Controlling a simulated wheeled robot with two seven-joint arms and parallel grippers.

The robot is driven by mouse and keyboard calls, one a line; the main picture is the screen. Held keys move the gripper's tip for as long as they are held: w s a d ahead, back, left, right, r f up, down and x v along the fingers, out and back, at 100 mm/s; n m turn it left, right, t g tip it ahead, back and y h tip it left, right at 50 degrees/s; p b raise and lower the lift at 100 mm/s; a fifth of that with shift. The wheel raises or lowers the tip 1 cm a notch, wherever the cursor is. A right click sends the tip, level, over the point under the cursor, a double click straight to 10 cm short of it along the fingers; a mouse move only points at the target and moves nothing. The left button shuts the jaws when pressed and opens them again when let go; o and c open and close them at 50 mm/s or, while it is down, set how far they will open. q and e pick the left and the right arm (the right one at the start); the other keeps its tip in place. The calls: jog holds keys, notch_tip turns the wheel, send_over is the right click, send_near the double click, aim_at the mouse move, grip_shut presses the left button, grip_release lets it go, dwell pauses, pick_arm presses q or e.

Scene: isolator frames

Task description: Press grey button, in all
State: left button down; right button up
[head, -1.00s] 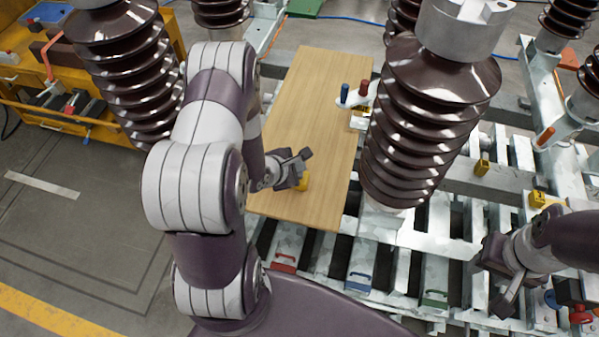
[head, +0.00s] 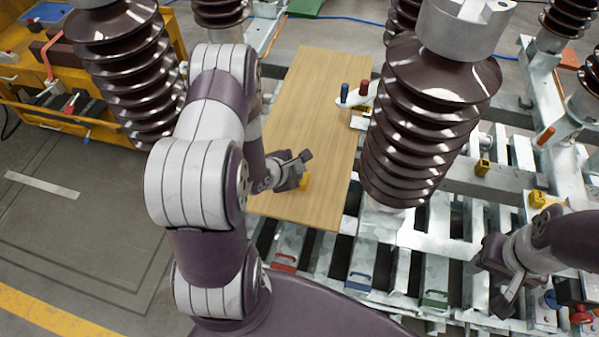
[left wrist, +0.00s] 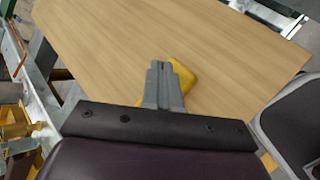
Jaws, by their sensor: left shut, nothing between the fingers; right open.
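A yellow block-like thing (head: 304,182) rests on the wooden board, beside and partly behind my left gripper (head: 303,158). In the left wrist view the shut fingers (left wrist: 160,72) lie over the yellow thing (left wrist: 186,76) and cover part of it. The fingers hold nothing. I cannot tell whether they touch it. No grey button shows clearly; if one is on the yellow thing, the fingers hide it. My right gripper (head: 492,284) is open and empty over the metal frame at the lower right.
The wooden board (head: 312,110) is mostly bare. A stand with blue and red pegs (head: 357,95) is at its right edge. Large brown ribbed insulators (head: 425,120) rise on both sides. Red, blue and green handled blocks (head: 359,281) sit on the slatted metal frame.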

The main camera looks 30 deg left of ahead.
pick_arm(q)
jog(key=shift+f, duration=0.5)
dwell(0.6)
jog(key=shift+r, duration=0.15)
jog(key=shift+r+p, duration=0.8)
jog(key=shift+p, duration=0.05)
notch_tip(320, 180, up, 5)
jog(key=p, duration=0.5)
dwell(0.7)
